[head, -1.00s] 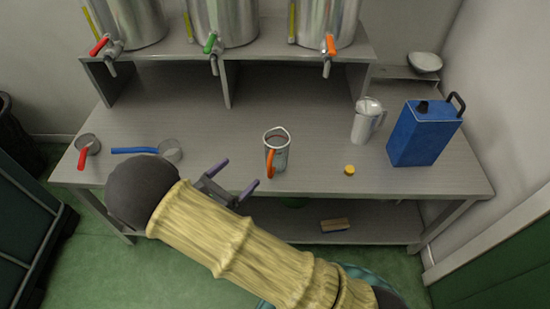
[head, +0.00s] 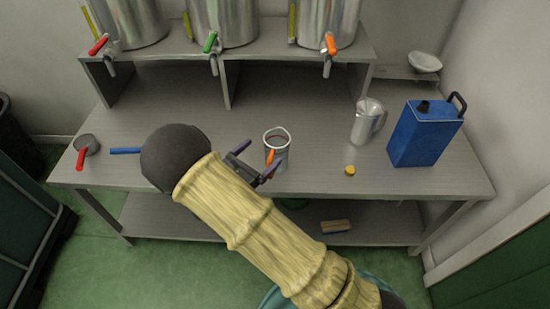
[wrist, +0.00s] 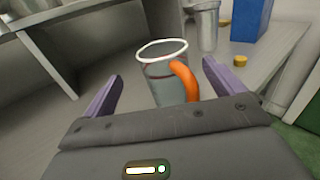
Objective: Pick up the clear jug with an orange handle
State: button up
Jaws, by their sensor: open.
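The clear jug (head: 281,142) with an orange handle stands upright on the grey metal table, near its front middle. Its orange handle (wrist: 185,78) faces my gripper in the wrist view. My gripper (head: 258,162) is open at the jug's front left in the head view, its purple fingers close to it. In the wrist view the jug (wrist: 158,75) shows beyond and between the two fingers (wrist: 166,88). The fingers partly cover the jug's lower part in the head view. I cannot tell whether they touch it.
A red-handled cup (head: 87,146) and a blue handle (head: 126,151) lie left. Steel tanks (head: 222,22) stand on the raised shelf behind.

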aim_at(269, 147)
jog(key=x, duration=0.4)
jog(key=shift+d+r, duration=0.1)
jog(key=shift+d, duration=0.3)
jog(key=c, duration=1.4)
